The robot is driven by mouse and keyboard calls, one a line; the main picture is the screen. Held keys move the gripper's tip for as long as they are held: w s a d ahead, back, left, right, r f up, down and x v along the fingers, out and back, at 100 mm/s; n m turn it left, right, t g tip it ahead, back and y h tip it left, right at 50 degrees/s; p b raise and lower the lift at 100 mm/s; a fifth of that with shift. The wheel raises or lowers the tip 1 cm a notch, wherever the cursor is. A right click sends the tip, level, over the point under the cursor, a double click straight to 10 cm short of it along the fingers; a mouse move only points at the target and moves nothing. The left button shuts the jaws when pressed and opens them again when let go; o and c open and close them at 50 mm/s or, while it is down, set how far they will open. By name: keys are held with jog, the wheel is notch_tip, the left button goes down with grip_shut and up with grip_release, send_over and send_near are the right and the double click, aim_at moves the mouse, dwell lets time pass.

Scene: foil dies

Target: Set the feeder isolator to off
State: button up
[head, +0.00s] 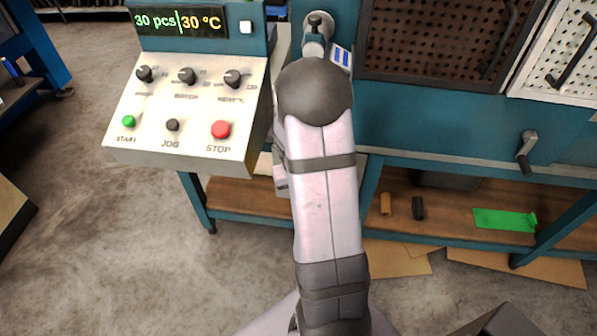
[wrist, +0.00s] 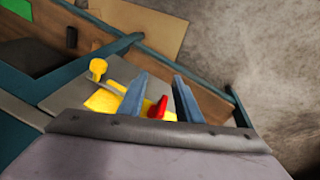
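In the wrist view, a red handle (wrist: 158,108) shows against a yellow plate (wrist: 105,101) on a grey box (wrist: 77,97); this looks like the feeder isolator. My gripper (wrist: 160,82) has its two blue fingers apart, with the red handle seen in the gap between them. I cannot tell how deep the handle sits between the fingers, and no contact shows. The handle's exact setting and any labels are not readable. In the head view my own arm hides the gripper and the isolator.
A yellow round-ended lever (wrist: 98,68) stands beside the plate, left of the fingers. In the head view, a control box (head: 185,110) with knobs and buttons is left of my arm. A crank handle (head: 526,152) juts out at right. Open floor (head: 110,240) lies in front.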

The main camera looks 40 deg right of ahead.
jog(key=w+d+r+m+t, duration=0.1)
jog(key=w+r+m+t, duration=0.1)
jog(key=w+m+t, duration=0.3)
jog(key=shift+w+d+f+n+g+h+b, duration=0.15)
jog(key=shift+w+d+f+g+b, duration=0.25)
jog(key=shift+f, duration=0.7)
jog(key=shift+w+d+f+n+g+h+b, duration=0.1)
jog(key=shift+w+d+f+n+g+b, duration=0.25)
jog(key=shift+w+f, duration=0.55)
jog(key=shift+w+d+f+g+h+b, duration=0.1)
jog(key=shift+w+d+f+g+b, duration=0.25)
jog(key=shift+f, duration=1)
jog(key=shift+s+d, duration=0.1)
grip_shut()
